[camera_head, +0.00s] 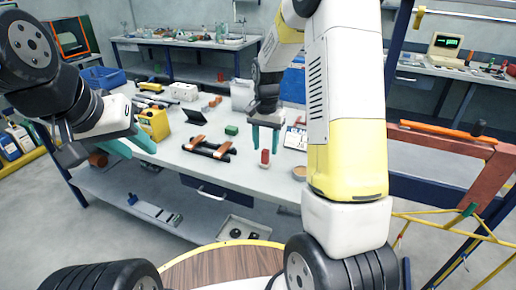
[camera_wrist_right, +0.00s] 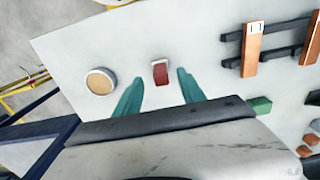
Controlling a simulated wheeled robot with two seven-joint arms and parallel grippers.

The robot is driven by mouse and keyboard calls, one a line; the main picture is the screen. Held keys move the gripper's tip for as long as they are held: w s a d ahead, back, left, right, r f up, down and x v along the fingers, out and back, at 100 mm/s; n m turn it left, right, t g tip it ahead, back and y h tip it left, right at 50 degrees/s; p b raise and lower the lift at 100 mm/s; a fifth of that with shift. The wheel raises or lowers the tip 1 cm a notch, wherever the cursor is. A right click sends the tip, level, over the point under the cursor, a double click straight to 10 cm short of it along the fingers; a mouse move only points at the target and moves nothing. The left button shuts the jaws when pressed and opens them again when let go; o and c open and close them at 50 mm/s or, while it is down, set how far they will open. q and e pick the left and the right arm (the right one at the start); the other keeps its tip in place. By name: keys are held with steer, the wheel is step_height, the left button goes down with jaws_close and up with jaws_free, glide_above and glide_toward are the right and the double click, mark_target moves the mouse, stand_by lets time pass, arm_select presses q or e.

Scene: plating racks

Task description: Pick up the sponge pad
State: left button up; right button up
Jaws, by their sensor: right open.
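A small red block with a pale end (camera_head: 265,157), which looks like the sponge pad, lies on the white worktable (camera_head: 215,172) near its front edge. My right gripper (camera_head: 266,149) points down over it, open, with teal fingers. In the right wrist view the red block (camera_wrist_right: 160,73) shows in the gap between the spread fingertips (camera_wrist_right: 160,78), with nothing held. A small green block (camera_head: 231,130) lies farther back. My left gripper (camera_head: 142,150) is over the table's left end; whether its fingers are apart is unclear.
A brown dish (camera_head: 299,172) sits right of the red block. A black rack with orange-brown bars (camera_head: 208,148) lies to its left. A yellow box (camera_head: 154,124) stands near my left gripper. The tabletop just around the red block is clear.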

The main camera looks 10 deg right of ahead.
mark_target(265, 150)
steer(key=f, duration=0.4)
steer(key=shift+w+f, duration=0.2)
steer(key=shift+c, duration=0.2)
jaws_close()
